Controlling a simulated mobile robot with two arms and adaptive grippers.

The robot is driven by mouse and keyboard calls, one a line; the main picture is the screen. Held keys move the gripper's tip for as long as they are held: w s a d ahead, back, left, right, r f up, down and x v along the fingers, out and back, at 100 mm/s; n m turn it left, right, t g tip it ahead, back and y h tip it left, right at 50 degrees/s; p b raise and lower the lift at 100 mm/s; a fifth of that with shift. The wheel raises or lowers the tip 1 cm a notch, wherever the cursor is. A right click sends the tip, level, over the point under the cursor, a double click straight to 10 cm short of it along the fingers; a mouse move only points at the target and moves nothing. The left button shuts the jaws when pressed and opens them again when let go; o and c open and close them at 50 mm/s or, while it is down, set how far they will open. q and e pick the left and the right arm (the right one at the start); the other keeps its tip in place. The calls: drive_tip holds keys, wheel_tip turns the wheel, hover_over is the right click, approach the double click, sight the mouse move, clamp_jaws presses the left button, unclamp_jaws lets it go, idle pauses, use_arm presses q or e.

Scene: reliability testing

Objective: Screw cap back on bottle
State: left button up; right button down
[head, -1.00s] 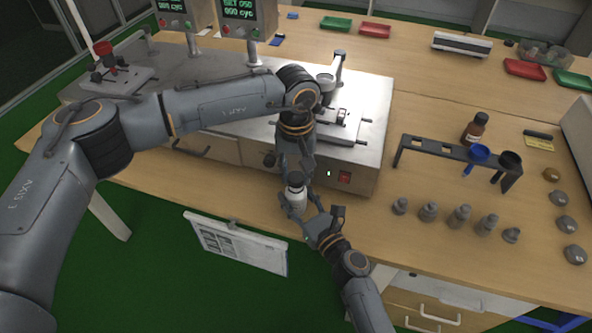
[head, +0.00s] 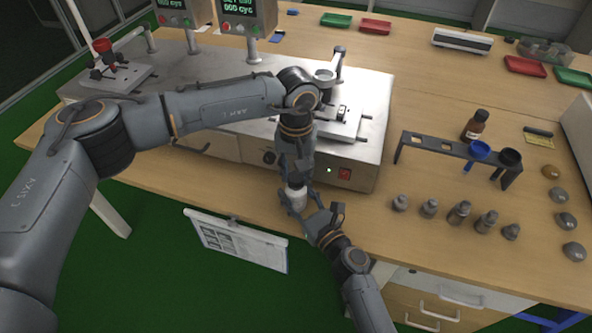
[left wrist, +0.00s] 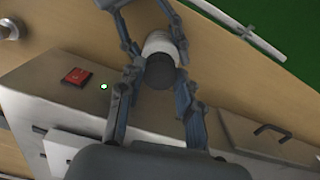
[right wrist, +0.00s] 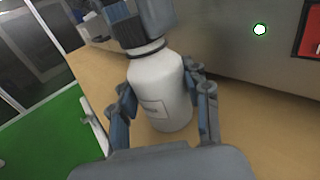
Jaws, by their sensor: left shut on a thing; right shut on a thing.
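A white bottle (head: 296,198) stands upright at the front edge of the bench, below the steel machine. My right gripper (right wrist: 165,95) is shut around its body, one finger on each side, in the right wrist view. The bottle's dark cap (left wrist: 160,72) is at its top, between the fingers of my left gripper (left wrist: 158,82), which comes from above and is shut on it. In the head view my left gripper (head: 296,178) mostly hides the cap. The cap sits at the bottle's neck; how tightly it is seated cannot be told.
The steel machine (head: 360,150), with a red switch and green light, is close behind the bottle. A clipboard (head: 238,245) hangs at the bench front. A dark rack (head: 460,150), a brown bottle (head: 476,124) and several grey weights (head: 460,212) stand to the right.

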use_arm(q)
drive_tip(key=m, duration=0.3)
drive_tip(key=shift+m, duration=0.3)
drive_tip(key=m, duration=0.5)
drive_tip(key=o, duration=0.7)
drive_tip(key=shift+r, duration=2.3)
drive_tip(key=shift+c, duration=0.3)
